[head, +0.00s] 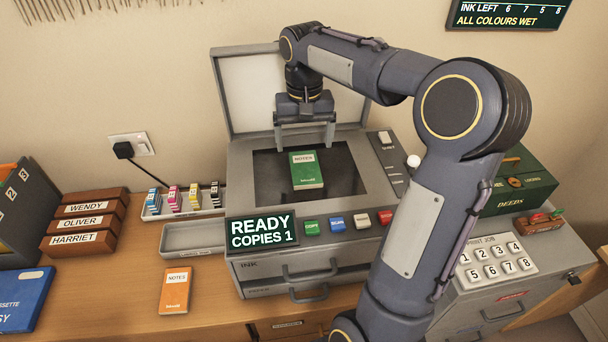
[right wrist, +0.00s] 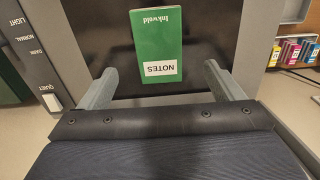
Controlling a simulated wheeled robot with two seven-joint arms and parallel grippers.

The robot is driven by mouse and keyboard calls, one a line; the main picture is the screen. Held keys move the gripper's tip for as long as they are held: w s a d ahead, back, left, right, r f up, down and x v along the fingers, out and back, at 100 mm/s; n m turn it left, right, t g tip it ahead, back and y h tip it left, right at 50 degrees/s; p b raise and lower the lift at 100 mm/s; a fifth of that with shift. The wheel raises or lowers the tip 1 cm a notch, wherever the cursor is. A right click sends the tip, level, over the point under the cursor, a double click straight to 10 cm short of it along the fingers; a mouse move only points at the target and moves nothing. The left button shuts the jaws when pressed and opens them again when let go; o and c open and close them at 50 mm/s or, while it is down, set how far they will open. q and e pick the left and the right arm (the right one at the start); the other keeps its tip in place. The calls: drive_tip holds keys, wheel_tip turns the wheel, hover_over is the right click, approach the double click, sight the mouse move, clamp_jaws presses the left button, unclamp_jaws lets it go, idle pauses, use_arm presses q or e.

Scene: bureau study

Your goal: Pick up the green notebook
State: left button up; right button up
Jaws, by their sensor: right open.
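The green notebook (head: 307,171) lies flat on the dark glass of the copier (head: 258,266), whose lid (head: 262,90) stands open. It has a white label reading NOTES. My right gripper (head: 305,146) is open and empty, pointing down above the glass at the notebook's far end. In the right wrist view the notebook (right wrist: 157,45) shows between and beyond the two spread fingers (right wrist: 168,85), its label end nearest the gripper. The fingers do not appear to touch it. My left gripper is not in view.
An orange notebook (head: 175,290) lies on the desk at front left. Ink cartridges stand in a tray (head: 151,207) beside the copier. Wooden name blocks (head: 85,222) and a blue box (head: 24,300) are at left. A green deeds box (head: 520,180) and number keypad (head: 495,262) are at right.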

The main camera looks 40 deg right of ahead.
sight(305, 167)
wheel_tip(305, 167, down, 7)
drive_tip(key=shift+d+f, duration=0.1)
drive_tip(key=shift+d, duration=0.05)
drive_tip(key=shift+c, duration=0.2)
drive_tip(key=c, duration=1)
drive_tip(key=shift+c, duration=0.2)
drive_tip(key=shift+r, duration=0.2)
